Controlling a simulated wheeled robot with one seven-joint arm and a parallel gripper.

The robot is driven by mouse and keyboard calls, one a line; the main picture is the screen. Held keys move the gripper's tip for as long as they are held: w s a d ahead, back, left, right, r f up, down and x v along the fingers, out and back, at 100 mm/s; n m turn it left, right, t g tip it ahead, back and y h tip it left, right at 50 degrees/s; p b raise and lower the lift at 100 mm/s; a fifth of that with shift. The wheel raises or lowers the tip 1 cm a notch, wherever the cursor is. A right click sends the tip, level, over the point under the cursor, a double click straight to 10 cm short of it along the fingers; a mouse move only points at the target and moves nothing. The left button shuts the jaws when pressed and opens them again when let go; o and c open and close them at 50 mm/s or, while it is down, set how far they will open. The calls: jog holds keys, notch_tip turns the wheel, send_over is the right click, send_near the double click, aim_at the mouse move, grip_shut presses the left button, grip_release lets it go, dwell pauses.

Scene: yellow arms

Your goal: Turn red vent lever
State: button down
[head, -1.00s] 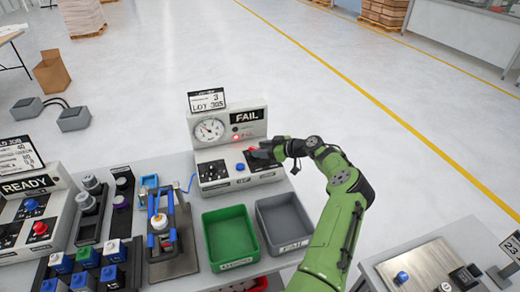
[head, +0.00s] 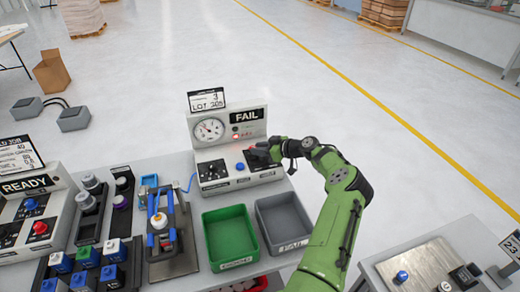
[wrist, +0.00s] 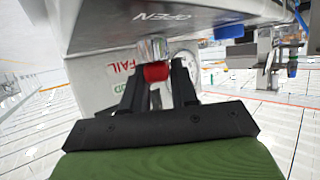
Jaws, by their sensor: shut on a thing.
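The red vent lever (wrist: 156,72) shows in the wrist view as a red knob between my two black fingers, below a pale cylindrical part. My gripper (wrist: 157,80) is shut on it. In the head view my gripper (head: 257,155) is at the right part of the grey test station's (head: 215,186) sloping panel and mostly hides the lever. The station has a round gauge (head: 209,130) and a FAIL sign (head: 247,115). The lever's exact angle is hard to tell.
A blue button (head: 240,167) and black knobs sit left of my gripper on the panel. A green bin (head: 229,237) and a grey bin (head: 284,222) stand in front. A fixture with blue handles (head: 168,235) is at left. Open floor lies behind the table.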

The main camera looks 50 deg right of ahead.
jog(key=m+h+b, duration=0.2)
jog(key=m+h, duration=0.3)
jog(key=h, duration=0.1)
jog(key=shift+f, duration=0.1)
jog(key=m+g+h+b, duration=0.1)
jog(key=m+g+h, duration=0.1)
jog(key=m+h, duration=0.3)
jog(key=shift+d+m+h, duration=0.15)
jog(key=shift+m+h, duration=0.15)
jog(key=shift+h, duration=0.1)
jog(key=shift+d+m+g+h+b, duration=0.1)
jog(key=shift+m+g+h+b, duration=0.7)
jog(key=shift+m+g+h, duration=0.3)
jog(key=m+g+b, duration=0.1)
jog(key=m+g+h+b, duration=0.1)
jog(key=m+g+b, duration=0.1)
jog(key=shift+s+d+h, duration=0.15)
jog(key=shift+h, duration=0.15)
jog(key=c, duration=1)
grip_release()
jog(key=shift+g, duration=0.3)
jog(key=shift+o, duration=0.2)
